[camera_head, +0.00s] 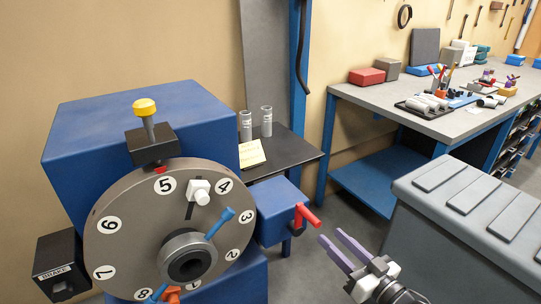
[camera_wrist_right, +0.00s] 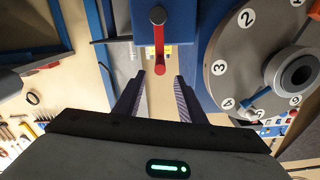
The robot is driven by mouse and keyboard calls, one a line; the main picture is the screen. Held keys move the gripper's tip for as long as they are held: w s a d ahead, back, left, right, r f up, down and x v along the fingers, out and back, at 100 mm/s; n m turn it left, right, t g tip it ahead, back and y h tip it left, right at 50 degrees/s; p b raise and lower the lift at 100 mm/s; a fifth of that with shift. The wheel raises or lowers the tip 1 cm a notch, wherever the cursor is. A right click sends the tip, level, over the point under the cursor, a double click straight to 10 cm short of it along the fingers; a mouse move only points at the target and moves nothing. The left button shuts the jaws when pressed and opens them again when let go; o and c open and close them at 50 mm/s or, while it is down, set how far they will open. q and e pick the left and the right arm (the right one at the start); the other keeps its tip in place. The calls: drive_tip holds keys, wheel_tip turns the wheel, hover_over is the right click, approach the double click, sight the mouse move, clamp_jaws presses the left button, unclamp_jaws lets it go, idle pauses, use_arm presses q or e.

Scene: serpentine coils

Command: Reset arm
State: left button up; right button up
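My right gripper (camera_head: 340,251) is at the lower middle right of the head view, with its two purple-grey fingers apart and nothing between them. The right wrist view shows the same open fingers (camera_wrist_right: 157,97). A red lever (camera_head: 308,215) sticks out of a small blue box (camera_head: 280,212), up and left of the fingertips. In the wrist view the red lever (camera_wrist_right: 158,45) lies ahead, between the lines of the fingers and apart from them. My left gripper is not in the head view.
A big blue machine (camera_head: 80,135) carries a numbered grey dial (camera_head: 135,235) with white, blue and red handles and a yellow knob (camera_head: 145,107) above. A grey ridged case (camera_head: 450,240) stands right of my gripper. A cluttered workbench (camera_head: 400,100) is behind.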

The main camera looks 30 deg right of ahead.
drive_tip(key=s+a+f+n+g+y, duration=0.1)
drive_tip(key=s+a+f+n+g, duration=0.2)
drive_tip(key=s+a+f+g, duration=0.6)
drive_tip(key=s+a+f, duration=0.8)
drive_tip(key=a+f, duration=0.1)
drive_tip(key=a, duration=0.3)
drive_tip(key=shift+f+g, duration=0.3)
drive_tip(key=shift+f, duration=0.1)
